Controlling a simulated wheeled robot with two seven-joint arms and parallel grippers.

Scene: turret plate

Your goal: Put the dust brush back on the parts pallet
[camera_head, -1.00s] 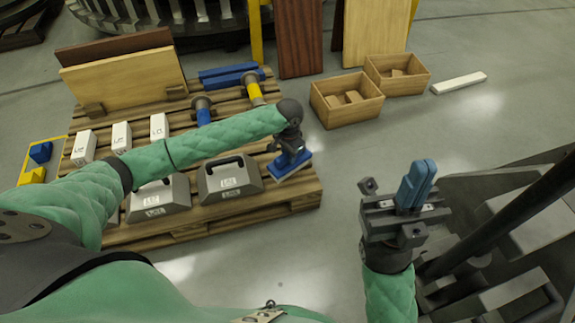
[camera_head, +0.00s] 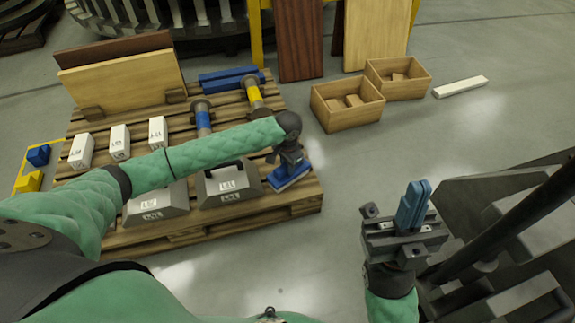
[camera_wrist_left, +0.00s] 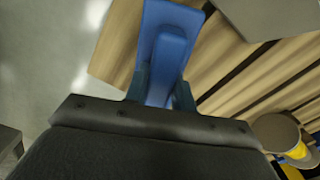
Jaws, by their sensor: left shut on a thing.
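The blue dust brush (camera_head: 291,178), with a pale lower edge, is at the front right corner of the wooden parts pallet (camera_head: 250,211). My left gripper (camera_head: 289,163) points down and is shut on its handle. In the left wrist view the blue brush (camera_wrist_left: 168,50) lies between the two fingers, with pallet slats behind it. The head view does not clearly show whether the brush touches the slats or is just above them. My right gripper (camera_head: 412,207) is at the right, off the pallet, with its blue fingers together and nothing seen between them.
A grey labelled block with a handle (camera_head: 229,184) stands just left of the brush. White blocks (camera_head: 120,142), blue and yellow banded spools (camera_head: 203,118) and boards fill the rest of the pallet. Two wooden boxes (camera_head: 347,117) stand on the floor behind.

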